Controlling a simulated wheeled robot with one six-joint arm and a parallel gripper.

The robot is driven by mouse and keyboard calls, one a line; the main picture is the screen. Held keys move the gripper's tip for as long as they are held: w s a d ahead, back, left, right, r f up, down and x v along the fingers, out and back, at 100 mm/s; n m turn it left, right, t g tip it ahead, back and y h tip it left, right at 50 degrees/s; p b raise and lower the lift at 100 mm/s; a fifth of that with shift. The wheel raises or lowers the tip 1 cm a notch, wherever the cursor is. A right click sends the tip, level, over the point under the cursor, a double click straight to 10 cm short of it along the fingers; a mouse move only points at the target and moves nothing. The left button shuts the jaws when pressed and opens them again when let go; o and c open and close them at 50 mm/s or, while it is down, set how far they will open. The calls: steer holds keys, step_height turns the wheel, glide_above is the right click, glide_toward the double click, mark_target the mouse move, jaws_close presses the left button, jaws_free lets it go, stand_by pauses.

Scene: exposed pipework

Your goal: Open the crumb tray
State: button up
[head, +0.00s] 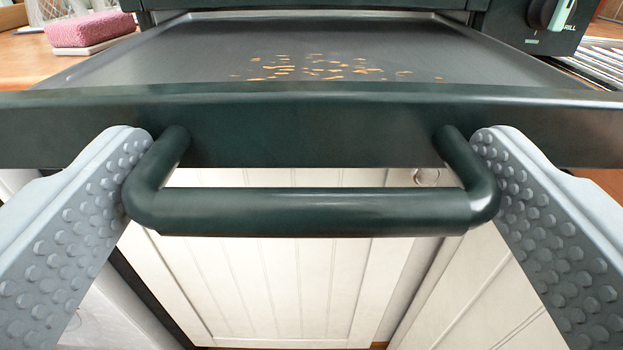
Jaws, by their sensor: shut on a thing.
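The crumb tray (310,122) is a dark green tray with a grey floor, and it stands pulled out toward me from the appliance. Brown crumbs (320,70) lie scattered on its floor. Its bar handle (310,211) sticks out from the front face. My gripper (311,185) has one grey studded finger at each end of the handle, pressed against the outer sides of its two bends. The gripper is shut on the handle, across its full width. The tray's far end is at the appliance's lower edge.
A knob (547,14) marked GRILL sits on the appliance's front at the upper right. A pink and white sponge (90,32) lies on the wooden counter at the upper left. White cabinet doors (280,270) are below the tray. A metal rack (605,58) is at the right.

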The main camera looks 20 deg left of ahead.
steer(key=shift+s+d, duration=0.1)
steer(key=shift+s, duration=0.2)
steer(key=o, duration=1.1)
steer(key=v, duration=1.7)
steer(key=shift+s, duration=0.15)
